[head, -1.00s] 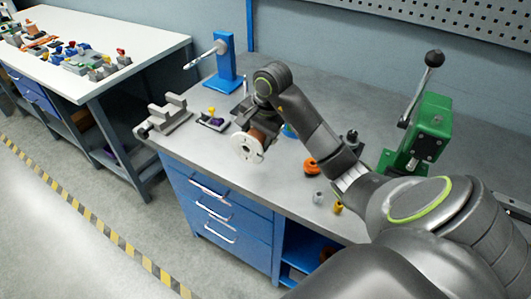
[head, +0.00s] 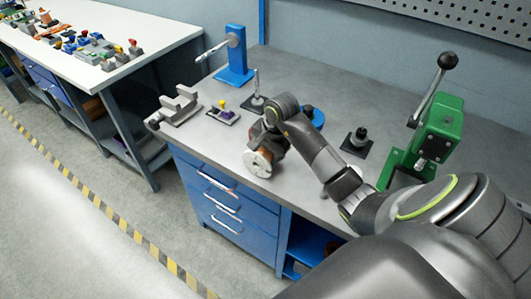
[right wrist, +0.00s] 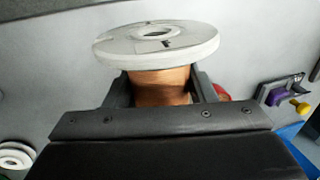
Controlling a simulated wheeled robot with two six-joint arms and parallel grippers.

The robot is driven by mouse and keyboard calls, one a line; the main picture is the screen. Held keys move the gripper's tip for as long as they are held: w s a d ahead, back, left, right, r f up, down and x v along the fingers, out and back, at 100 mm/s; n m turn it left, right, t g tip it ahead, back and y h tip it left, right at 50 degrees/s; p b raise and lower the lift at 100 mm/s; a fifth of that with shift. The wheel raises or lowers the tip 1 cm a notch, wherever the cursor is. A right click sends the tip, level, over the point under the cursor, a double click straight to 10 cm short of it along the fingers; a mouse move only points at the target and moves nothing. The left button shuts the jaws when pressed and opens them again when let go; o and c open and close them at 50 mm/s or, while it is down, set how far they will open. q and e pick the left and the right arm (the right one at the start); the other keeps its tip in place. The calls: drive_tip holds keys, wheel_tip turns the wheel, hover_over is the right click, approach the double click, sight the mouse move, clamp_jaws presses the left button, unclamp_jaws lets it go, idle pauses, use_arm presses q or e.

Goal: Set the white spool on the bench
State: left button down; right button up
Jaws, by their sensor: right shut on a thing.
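The white spool (head: 258,164) has a white flange and copper-coloured winding. It is at the front edge of the bench (head: 212,137) in the head view, low and close to the top; I cannot tell whether it touches. My right gripper (head: 268,145) is shut on it. In the right wrist view the white flange (right wrist: 158,45) shows, with the copper winding (right wrist: 160,87) between the two fingers (right wrist: 160,92). My left gripper is not in view.
A grey bracket (head: 180,105), a small block with a yellow knob (head: 222,112) and a blue stand (head: 235,62) are on the bench's left. A black post (head: 356,140) and green press (head: 432,135) stand right. Another white spool (right wrist: 14,158) shows in the right wrist view.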

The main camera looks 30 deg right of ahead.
drive_tip(key=o, duration=1.3)
drive_tip(key=shift+r+p, duration=0.2)
drive_tip(key=shift+p, duration=0.1)
drive_tip(key=b+v, duration=0.3)
drive_tip(key=v, duration=0.3)
drive_tip(key=shift+s+d+r, duration=0.1)
drive_tip(key=shift+r, duration=0.25)
drive_tip(key=p+v, duration=0.2)
drive_tip(key=v, duration=0.1)
drive_tip(key=shift+r+p, duration=0.3)
drive_tip(key=shift+r, duration=0.15)
drive_tip(key=shift+s+r+p, duration=0.25)
drive_tip(key=shift+r+p, duration=0.3)
drive_tip(key=shift+r, duration=0.05)
